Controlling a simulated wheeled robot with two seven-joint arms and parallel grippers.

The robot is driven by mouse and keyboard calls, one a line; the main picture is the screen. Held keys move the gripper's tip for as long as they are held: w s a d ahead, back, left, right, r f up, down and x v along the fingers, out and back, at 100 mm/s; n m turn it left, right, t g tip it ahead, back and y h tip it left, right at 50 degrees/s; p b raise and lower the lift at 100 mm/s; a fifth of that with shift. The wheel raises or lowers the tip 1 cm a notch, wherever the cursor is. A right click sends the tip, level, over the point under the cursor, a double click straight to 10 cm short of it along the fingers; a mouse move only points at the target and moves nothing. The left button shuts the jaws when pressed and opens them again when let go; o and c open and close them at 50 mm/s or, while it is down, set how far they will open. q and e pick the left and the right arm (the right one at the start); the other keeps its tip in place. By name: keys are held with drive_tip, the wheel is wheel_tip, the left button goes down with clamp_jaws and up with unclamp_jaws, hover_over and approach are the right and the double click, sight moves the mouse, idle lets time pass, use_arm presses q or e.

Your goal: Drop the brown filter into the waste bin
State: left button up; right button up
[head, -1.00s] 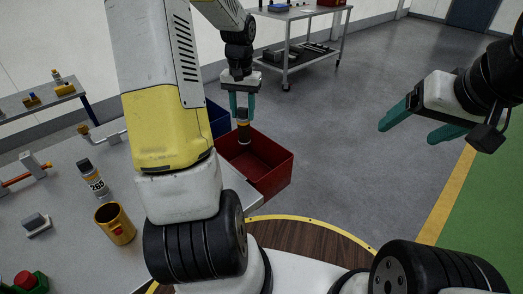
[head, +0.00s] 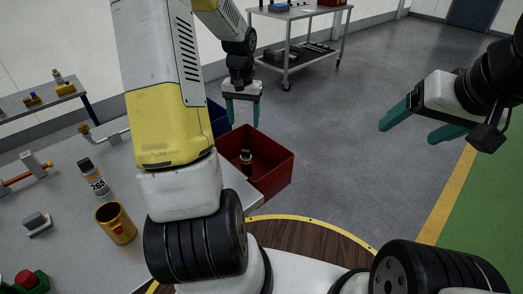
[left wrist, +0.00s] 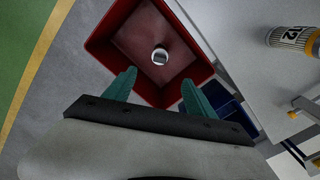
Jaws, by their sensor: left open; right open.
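The brown filter (head: 246,158) is in the red waste bin (head: 279,176), upright or nearly so, with a dark top and a pale lower band. In the left wrist view its round end (left wrist: 160,55) shows inside the red bin (left wrist: 205,62). My left gripper (head: 242,121) is open and empty above the bin, apart from the filter. Its teal fingers (left wrist: 155,92) are spread in the left wrist view. My right gripper (head: 412,125) is open and empty at the right, over the floor.
A blue bin (head: 218,118) stands beside the red one, partly hidden by my arm. The grey bench (head: 75,215) holds a labelled can (head: 93,177) and a gold cup (head: 115,223). A wheeled cart (head: 300,14) stands behind. Open floor lies right of the bin.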

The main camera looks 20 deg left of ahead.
use_arm(q)
drive_tip(key=shift+r, duration=0.1)
wheel_tip(320, 180, up, 8)
idle(0.4)
drive_tip(key=s+d+r+t, duration=0.2)
drive_tip(key=s+d+r, duration=0.1)
drive_tip(key=s, duration=0.4)
drive_tip(key=s+d+r+t+h, duration=0.1)
drive_tip(key=s+d+r+t, duration=0.1)
drive_tip(key=s+d+r, duration=0.2)
drive_tip(key=s+d+r+m+t+h, duration=0.1)
drive_tip(key=s+d+r, duration=0.3)
drive_tip(key=s, duration=0.6)
drive_tip(key=shift+d+r+t, duration=0.2)
drive_tip(key=shift+d+t, duration=0.25)
drive_tip(key=shift+t, duration=0.15)
